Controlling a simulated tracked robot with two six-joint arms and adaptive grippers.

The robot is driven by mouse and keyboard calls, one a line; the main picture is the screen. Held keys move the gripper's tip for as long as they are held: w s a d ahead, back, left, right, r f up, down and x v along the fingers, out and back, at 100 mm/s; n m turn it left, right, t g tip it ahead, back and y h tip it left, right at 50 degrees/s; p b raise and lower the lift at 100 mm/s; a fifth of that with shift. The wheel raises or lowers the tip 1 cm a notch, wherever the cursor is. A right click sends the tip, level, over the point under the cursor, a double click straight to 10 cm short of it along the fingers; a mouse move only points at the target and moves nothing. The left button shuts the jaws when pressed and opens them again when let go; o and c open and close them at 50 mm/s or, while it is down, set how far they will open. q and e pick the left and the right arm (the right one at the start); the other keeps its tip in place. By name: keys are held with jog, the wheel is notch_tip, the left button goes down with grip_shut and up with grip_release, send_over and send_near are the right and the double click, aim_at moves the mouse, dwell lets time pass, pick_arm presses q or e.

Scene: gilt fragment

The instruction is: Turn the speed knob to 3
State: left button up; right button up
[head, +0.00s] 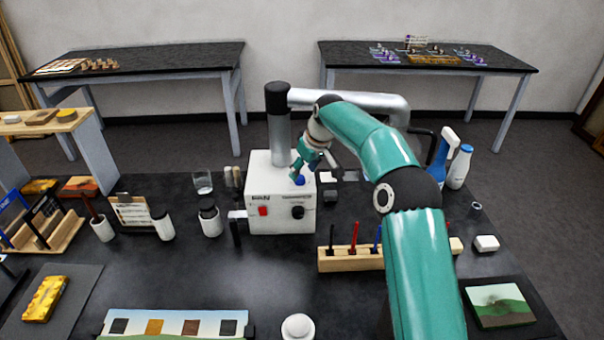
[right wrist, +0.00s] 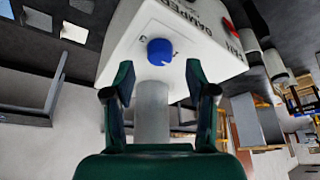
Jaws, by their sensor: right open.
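A white box-shaped machine (head: 267,210) stands mid-table with a thick grey pipe rising from it. A black knob (head: 298,212) and a red switch (head: 263,211) are on the front face. My right gripper (head: 305,166) is open, pointing at the blue knob. In the right wrist view the knob is just beyond the fingertips, apparently untouched. My left gripper is out of view.
A wooden rack (head: 350,259) with several pens stands in front of the machine. Small jars (head: 210,221) and a clear glass (head: 203,182) stand to its left. Blue and white bottles (head: 460,167) are at the right. The grey pipe (head: 360,103) runs behind my right arm.

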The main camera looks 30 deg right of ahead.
aim_at(300, 177)
jog(key=shift+x, duration=1.6)
grip_shut()
